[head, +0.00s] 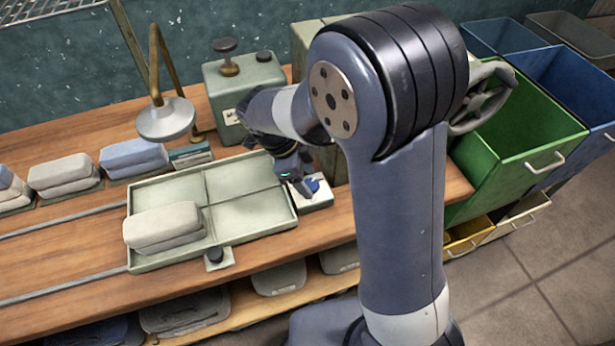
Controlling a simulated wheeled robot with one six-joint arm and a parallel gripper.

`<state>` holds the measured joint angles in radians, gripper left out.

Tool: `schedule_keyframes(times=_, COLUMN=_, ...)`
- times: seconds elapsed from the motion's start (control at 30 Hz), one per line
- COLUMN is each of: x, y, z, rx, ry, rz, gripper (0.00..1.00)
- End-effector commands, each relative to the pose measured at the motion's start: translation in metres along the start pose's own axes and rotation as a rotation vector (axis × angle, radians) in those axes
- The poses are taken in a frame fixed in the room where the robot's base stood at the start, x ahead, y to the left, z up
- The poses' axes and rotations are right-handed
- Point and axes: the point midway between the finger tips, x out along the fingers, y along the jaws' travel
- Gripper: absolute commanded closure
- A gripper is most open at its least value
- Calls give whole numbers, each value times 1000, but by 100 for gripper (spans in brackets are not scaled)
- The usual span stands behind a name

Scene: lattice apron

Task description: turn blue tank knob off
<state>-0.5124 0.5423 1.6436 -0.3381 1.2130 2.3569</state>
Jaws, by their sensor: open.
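The gripper partly covers the knob. I cannot tell whether the fingers touch it or which way the knob is turned. A blue tank is not clearly visible.
A pale green divided tray (245,215) with folded grey cloths (165,225) lies left of the gripper. A green box (243,80) with dark knobs and a lamp-like metal head (165,119) stand behind. A green bin (515,135) stands right of my arm.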

Motion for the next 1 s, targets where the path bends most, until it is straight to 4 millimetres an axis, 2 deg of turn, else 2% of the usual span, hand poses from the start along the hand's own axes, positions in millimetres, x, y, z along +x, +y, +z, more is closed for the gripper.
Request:
schedule_keyframes(times=0.13, x=10, y=0, z=-1, rx=0, ry=1, rz=1, gripper=43)
schedule_keyframes(times=0.43, x=12, y=0, z=0, rx=0, ry=0, rz=0, gripper=44)
schedule_keyframes(times=0.9, x=11, y=0, z=0, rx=0, ry=0, rz=0, gripper=82)
schedule_keyframes(times=1.0, x=11, y=0, z=0, rx=-1, ry=-1, rz=0, gripper=87)
